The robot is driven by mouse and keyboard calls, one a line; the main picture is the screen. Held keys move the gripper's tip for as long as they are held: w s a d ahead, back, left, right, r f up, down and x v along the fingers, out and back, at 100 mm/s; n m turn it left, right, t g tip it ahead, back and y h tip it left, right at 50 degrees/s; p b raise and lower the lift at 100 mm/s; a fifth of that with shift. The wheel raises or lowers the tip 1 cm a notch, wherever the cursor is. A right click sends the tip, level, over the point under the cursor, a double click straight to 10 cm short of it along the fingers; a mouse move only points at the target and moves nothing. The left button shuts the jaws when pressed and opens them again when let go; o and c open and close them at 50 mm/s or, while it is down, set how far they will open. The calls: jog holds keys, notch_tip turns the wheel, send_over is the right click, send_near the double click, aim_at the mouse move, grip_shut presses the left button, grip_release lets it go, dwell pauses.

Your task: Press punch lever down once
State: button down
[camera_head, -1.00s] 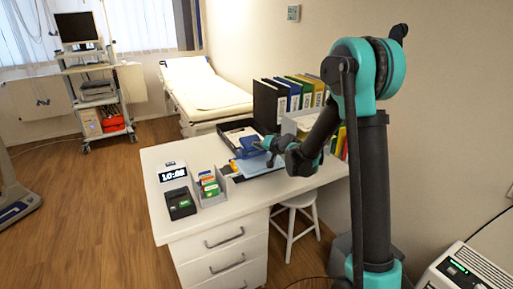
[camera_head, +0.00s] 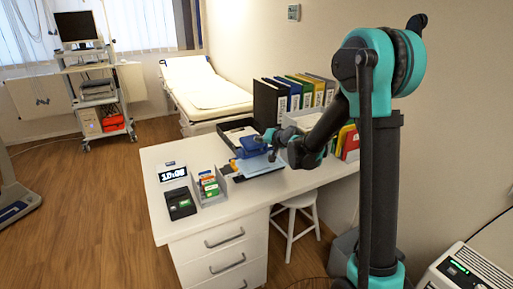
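A blue hole punch (camera_head: 251,146) sits on the white desk (camera_head: 215,222), among papers and near the black tray. Its lever cannot be made out clearly at this size. My gripper (camera_head: 271,143) is at the end of my arm, just to the right of the punch. Its fingers are small and dark, and I cannot tell whether they are open or touching the punch.
A black tray (camera_head: 226,131) with papers lies behind the punch. Binders (camera_head: 262,104) stand in a row at the back by the wall. A box of colored cards (camera_head: 209,184), a clock (camera_head: 172,174) and a black device (camera_head: 180,204) stand at the front left. A white stool (camera_head: 297,212) is beside the drawers.

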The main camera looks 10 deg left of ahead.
jog(key=r, duration=0.2)
jog(key=s+r, duration=0.1)
jog(key=shift+d+r, duration=0.1)
jog(key=shift+d, duration=0.25)
jog(key=shift+s+d, duration=0.1)
dwell(0.3)
jog(key=s+d+f+g+h, duration=0.2)
jog(key=s+d+f, duration=0.2)
jog(key=s+d, duration=0.5)
jog(key=s+d+f+g+h, duration=0.2)
jog(key=s+d+f, duration=0.3)
jog(key=s+d, duration=0.4)
jog(key=s+d+f+g+h, duration=0.2)
jog(key=s+d+f+h, duration=0.2)
jog(key=s+d, duration=0.6)
jog(key=s+f, duration=0.1)
jog(key=s, duration=0.8)
jog(key=shift+f+n, duration=0.2)
jog(key=shift+n, duration=0.2)
